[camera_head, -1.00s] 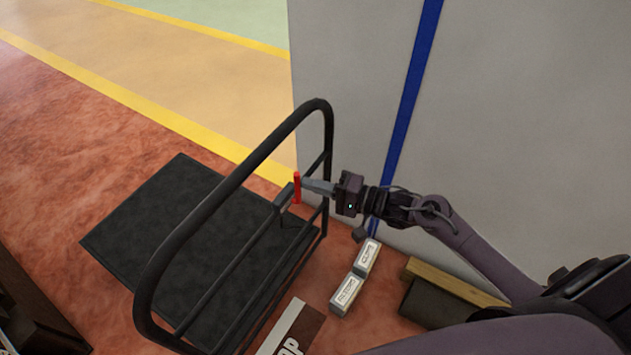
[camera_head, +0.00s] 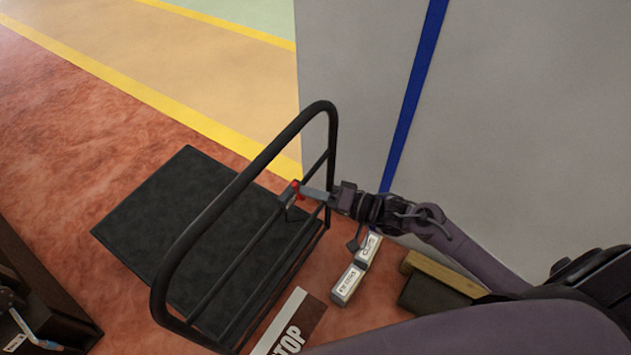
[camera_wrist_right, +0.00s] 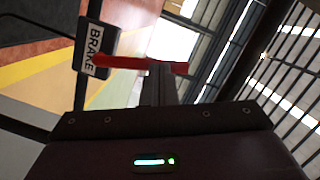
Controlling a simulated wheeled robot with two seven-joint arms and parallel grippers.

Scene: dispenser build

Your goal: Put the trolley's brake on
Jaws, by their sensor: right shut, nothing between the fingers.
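The trolley (camera_head: 258,168) is a black flat cart with a tall tubular hoop handle. Its red brake lever (camera_head: 297,189) sits on the handle's crossbars, on the side facing my right arm. In the right wrist view the red lever (camera_wrist_right: 120,62) lies across the picture beside a white BRAKE label (camera_wrist_right: 95,46). My right gripper (camera_head: 308,192) is shut with nothing between its fingers, and its tips are at the lever. In the right wrist view the fingers (camera_wrist_right: 161,82) overlap the lever; I cannot tell whether they touch.
A grey wall with a blue stripe (camera_head: 410,100) stands close behind my right arm. Two small labelled boxes (camera_head: 347,284), a wooden beam (camera_head: 440,272) and a STOP floor sign (camera_head: 290,328) lie right of the trolley. A dark cabinet (camera_head: 45,300) is at lower left.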

